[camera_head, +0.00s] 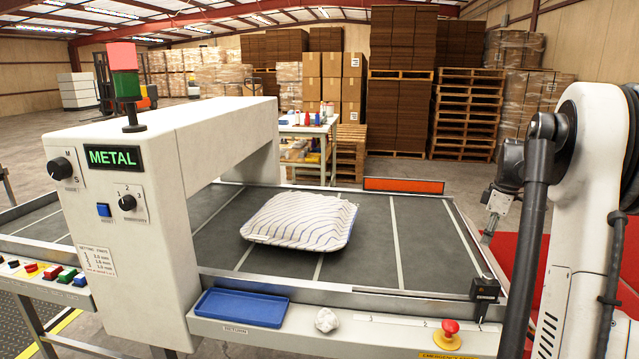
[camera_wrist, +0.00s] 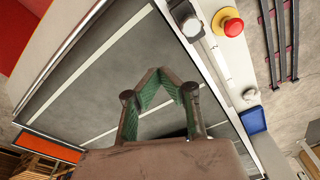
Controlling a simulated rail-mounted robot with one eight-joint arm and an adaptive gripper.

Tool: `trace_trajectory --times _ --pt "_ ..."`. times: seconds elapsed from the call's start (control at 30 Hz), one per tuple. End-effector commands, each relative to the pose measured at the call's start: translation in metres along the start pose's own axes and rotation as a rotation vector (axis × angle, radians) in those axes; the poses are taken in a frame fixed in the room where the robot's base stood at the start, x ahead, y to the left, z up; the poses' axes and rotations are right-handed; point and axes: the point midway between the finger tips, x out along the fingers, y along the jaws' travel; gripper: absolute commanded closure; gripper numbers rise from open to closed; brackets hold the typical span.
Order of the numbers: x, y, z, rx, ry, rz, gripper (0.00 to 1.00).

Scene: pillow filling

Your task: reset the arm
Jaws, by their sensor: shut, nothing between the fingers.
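My gripper (camera_head: 487,238) hangs at the right end of the conveyor in the head view, pointing down, with nothing in it. In the wrist view its green-padded fingers (camera_wrist: 159,73) come together at the tips over the dark belt. A white pillow with thin dark stripes (camera_head: 300,222) lies on the conveyor belt (camera_head: 400,235), well to the left of my gripper and apart from it. I cannot make out the pillow in the wrist view.
A metal detector arch (camera_head: 160,230) with a green METAL display spans the belt at left. A blue tray (camera_head: 241,307), a white crumpled lump (camera_head: 326,320) and a red emergency button (camera_head: 449,328) line the front ledge. A black sensor post (camera_head: 485,290) stands below my gripper.

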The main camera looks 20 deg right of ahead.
Motion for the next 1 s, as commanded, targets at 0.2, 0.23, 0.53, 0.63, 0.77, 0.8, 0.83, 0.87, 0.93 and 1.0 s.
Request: trace_trajectory --times 0.2,0.23,0.53,0.63,0.77,0.8,0.83,0.87,0.93,1.0 --pt "-0.034 -0.074 -0.069 0.064 0.01 0.07 1.0" --pt "-0.038 -0.084 -0.077 0.075 0.013 0.081 1.0" --pt "-0.066 -0.195 -0.137 0.172 0.07 0.167 1.0" --pt "-0.071 -0.232 -0.149 0.204 0.097 0.192 1.0" --pt "-0.075 -0.281 -0.161 0.245 0.139 0.218 1.0" --pt "-0.075 -0.296 -0.163 0.258 0.154 0.225 1.0" --pt "-0.075 -0.307 -0.165 0.267 0.165 0.23 1.0" --pt "-0.075 -0.318 -0.166 0.276 0.176 0.234 1.0" --pt "-0.074 -0.343 -0.167 0.298 0.203 0.242 1.0" --pt "-0.073 -0.368 -0.168 0.319 0.232 0.249 1.0"
